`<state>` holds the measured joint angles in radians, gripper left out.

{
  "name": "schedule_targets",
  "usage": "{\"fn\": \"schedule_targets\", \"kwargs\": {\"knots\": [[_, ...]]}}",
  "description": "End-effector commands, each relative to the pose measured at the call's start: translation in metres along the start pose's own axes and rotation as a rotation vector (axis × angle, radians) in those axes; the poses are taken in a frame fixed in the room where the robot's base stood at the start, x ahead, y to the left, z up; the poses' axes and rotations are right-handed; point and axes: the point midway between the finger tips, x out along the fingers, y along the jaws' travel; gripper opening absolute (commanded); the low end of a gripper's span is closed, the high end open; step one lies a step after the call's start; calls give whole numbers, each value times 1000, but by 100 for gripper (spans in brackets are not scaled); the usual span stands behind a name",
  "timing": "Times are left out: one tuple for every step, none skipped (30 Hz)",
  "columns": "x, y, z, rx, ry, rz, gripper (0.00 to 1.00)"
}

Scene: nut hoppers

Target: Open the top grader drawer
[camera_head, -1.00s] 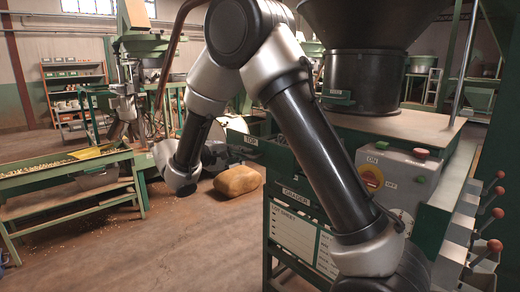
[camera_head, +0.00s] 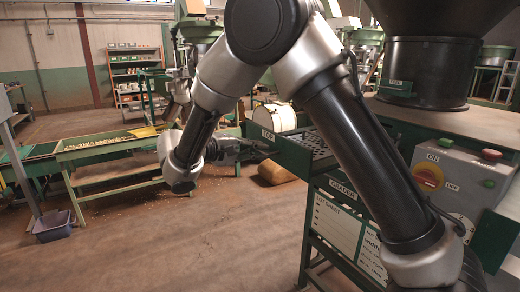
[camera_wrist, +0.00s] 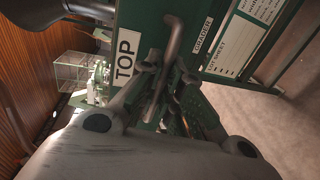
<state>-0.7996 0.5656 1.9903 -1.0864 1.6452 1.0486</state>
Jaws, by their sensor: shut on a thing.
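The green top grader drawer (camera_head: 286,153) stands out from the grader, and its perforated tray (camera_head: 318,148) shows from above. In the wrist view, the drawer front (camera_wrist: 138,18) carries a white TOP label (camera_wrist: 124,58) and a bent metal bar handle (camera_wrist: 174,36). My gripper (camera_wrist: 166,82) is shut on this handle, its fingers on both sides of the bar. In the head view, my gripper (camera_head: 255,148) reaches the drawer front from the left. My arm hides part of the grader.
The grader frame (camera_head: 306,235) holds a white lot sheet (camera_head: 336,222). A control box (camera_head: 454,180) with a red-yellow switch is at right.

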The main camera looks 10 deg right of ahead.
Motion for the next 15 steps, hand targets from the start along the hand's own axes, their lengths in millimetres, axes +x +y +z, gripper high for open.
{"fn": "schedule_targets", "kwargs": {"knots": [[0,-1,0,-1,-1,-1,0],[0,-1,0,-1,-1,-1,0],[0,-1,0,-1,0,-1,0],[0,-1,0,-1,0,-1,0],[0,-1,0,-1,0,-1,0],[0,-1,0,-1,0,-1,13],[0,-1,0,-1,0,-1,18],[0,-1,0,-1,0,-1,24],[0,-1,0,-1,0,-1,30],[0,-1,0,-1,0,-1,30],[0,0,0,-1,0,-1,30],[0,0,0,-1,0,-1,30],[0,0,0,-1,0,-1,30],[0,0,0,-1,0,-1,30],[0,0,0,0,0,-1,30]]}}
